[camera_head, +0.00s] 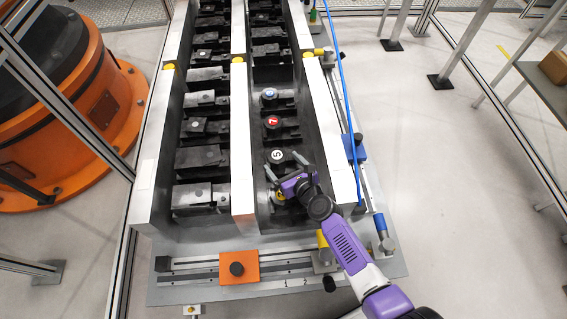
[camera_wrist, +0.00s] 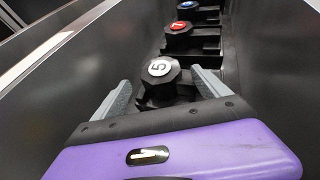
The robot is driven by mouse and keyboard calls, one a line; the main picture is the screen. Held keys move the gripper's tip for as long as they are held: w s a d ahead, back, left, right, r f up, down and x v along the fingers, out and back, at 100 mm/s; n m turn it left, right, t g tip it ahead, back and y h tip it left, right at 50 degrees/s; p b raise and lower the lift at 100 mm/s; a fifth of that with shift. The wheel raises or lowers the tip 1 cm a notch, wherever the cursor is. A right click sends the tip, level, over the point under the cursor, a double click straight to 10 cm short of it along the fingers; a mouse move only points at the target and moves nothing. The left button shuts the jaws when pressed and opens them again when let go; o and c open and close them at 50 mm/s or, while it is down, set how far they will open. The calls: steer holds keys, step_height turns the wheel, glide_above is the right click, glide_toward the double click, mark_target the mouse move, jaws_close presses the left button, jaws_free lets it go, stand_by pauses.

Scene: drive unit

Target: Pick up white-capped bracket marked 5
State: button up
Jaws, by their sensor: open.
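The fingers are open, one on each side of the knob, with gaps visible. My gripper (camera_head: 284,170) reaches down into the channel from the front right. The lower part of the bracket is hidden by my gripper's purple body.
Behind it in the same channel stand a red-capped bracket marked 7 (camera_head: 272,122) and a blue-capped bracket (camera_head: 270,94). A yellow-capped part (camera_head: 280,196) lies near my wrist. White-topped walls (camera_head: 244,190) bound the channel. A blue hose (camera_head: 343,90) runs along the right.

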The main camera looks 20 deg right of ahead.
mark_target(278, 156)
steer(key=shift+b+x, duration=0.7)
steer(key=shift+x, duration=1.25)
steer(key=shift+d, duration=0.1)
jaws_close()
steer(key=shift+w+r, duration=0.15)
steer(key=shift+r, duration=0.15)
